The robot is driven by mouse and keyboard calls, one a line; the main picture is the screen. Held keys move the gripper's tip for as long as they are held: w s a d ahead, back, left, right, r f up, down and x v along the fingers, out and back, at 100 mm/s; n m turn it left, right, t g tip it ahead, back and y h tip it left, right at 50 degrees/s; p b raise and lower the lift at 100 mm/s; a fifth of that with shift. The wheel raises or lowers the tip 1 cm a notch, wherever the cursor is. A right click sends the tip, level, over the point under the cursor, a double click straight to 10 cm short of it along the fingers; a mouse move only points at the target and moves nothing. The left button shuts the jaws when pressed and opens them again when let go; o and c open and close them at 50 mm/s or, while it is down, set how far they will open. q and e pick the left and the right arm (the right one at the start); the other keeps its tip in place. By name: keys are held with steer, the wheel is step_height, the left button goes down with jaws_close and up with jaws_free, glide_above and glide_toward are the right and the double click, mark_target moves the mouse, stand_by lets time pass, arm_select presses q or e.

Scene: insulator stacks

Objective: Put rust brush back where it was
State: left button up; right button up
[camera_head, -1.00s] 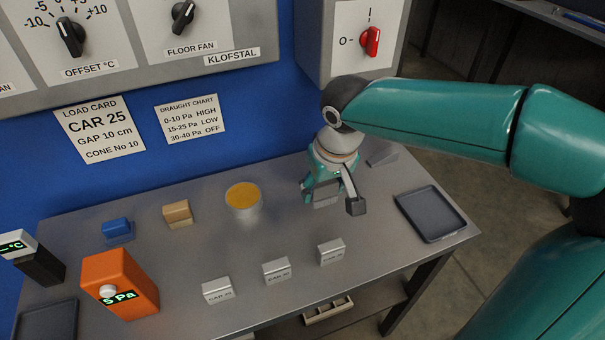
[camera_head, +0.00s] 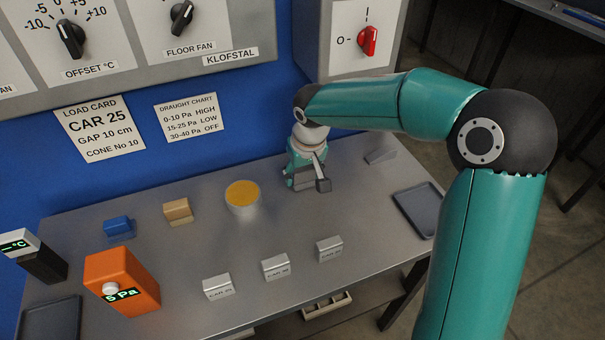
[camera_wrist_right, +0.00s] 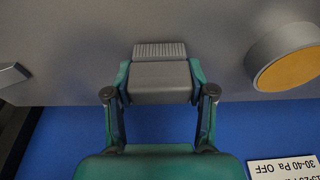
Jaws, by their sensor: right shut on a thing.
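The rust brush appears to be the grey block with a ridged, paler end (camera_wrist_right: 160,72) between my fingers in the right wrist view. In the head view it is partly hidden by the fingers. My right gripper (camera_head: 306,182) is shut on it, one finger on each side, near the back of the bench by the blue wall. The gripper is to the right of the round tin (camera_head: 242,198) and left of a small grey wedge (camera_head: 380,156). Whether the brush touches the bench top I cannot tell. My left gripper is out of view.
On the bench (camera_head: 190,252) are a blue block (camera_head: 118,228), a tan block (camera_head: 178,211), an orange meter (camera_head: 120,281), and three small silver labelled blocks, one in the middle (camera_head: 275,267). A dark tray (camera_head: 417,208) lies at the right edge. Bench around the gripper is clear.

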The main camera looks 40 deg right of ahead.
steer(key=shift+w+f, duration=0.2)
steer(key=shift+f, duration=0.1)
steer(key=o, duration=1.1)
steer(key=shift+r, duration=0.1)
steer(key=p+v, duration=0.1)
steer(key=v, duration=1.1)
